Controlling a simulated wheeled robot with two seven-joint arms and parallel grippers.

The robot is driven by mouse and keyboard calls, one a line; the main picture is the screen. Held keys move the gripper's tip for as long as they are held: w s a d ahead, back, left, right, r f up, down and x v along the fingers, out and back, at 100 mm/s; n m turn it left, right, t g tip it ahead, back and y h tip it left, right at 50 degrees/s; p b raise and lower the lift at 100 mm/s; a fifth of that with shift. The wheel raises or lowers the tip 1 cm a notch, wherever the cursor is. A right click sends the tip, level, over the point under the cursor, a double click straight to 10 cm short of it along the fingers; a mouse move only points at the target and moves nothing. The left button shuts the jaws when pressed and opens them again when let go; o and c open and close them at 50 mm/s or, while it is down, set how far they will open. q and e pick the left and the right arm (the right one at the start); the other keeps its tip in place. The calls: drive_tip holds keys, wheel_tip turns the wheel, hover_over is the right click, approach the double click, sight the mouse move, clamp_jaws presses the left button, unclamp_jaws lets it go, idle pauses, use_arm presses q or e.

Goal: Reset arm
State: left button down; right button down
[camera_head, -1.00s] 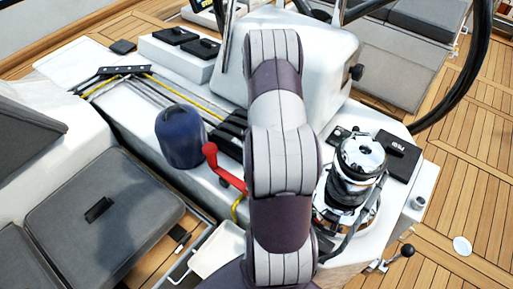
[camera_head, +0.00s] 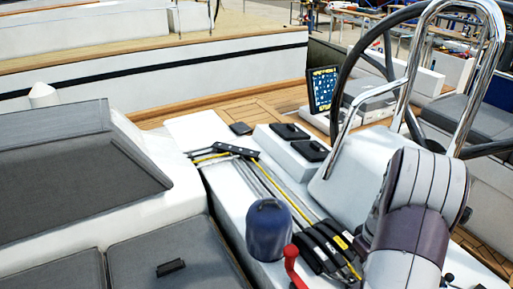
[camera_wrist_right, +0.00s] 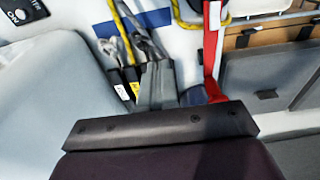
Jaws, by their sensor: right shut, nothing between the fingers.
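My right arm (camera_head: 415,220) stands at the right of the head view, in front of the white console; its gripper is hidden there. In the right wrist view my right gripper (camera_wrist_right: 157,82) is shut and empty, its grey fingers together. Behind the fingers are the black rope clutches (camera_wrist_right: 122,85). A red handle (camera_wrist_right: 212,48) is to their right, with a piece of the blue-covered winch (camera_wrist_right: 192,97) beside it. I cannot tell how far the fingers are from these. My left gripper is in neither view.
In the head view the blue winch cover (camera_head: 269,232), red handle (camera_head: 292,265) and clutches (camera_head: 322,245) lie left of my arm. A steering wheel (camera_head: 345,75) and steel rail (camera_head: 440,15) rise behind it. Grey cushions (camera_head: 180,255) fill the left.

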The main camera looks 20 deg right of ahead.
drive_tip(key=a+r, duration=0.2)
drive_tip(key=a, duration=1.1)
drive_tip(key=a+r, duration=0.2)
drive_tip(key=a, duration=1.1)
drive_tip(key=shift+a+r+m, duration=0.4)
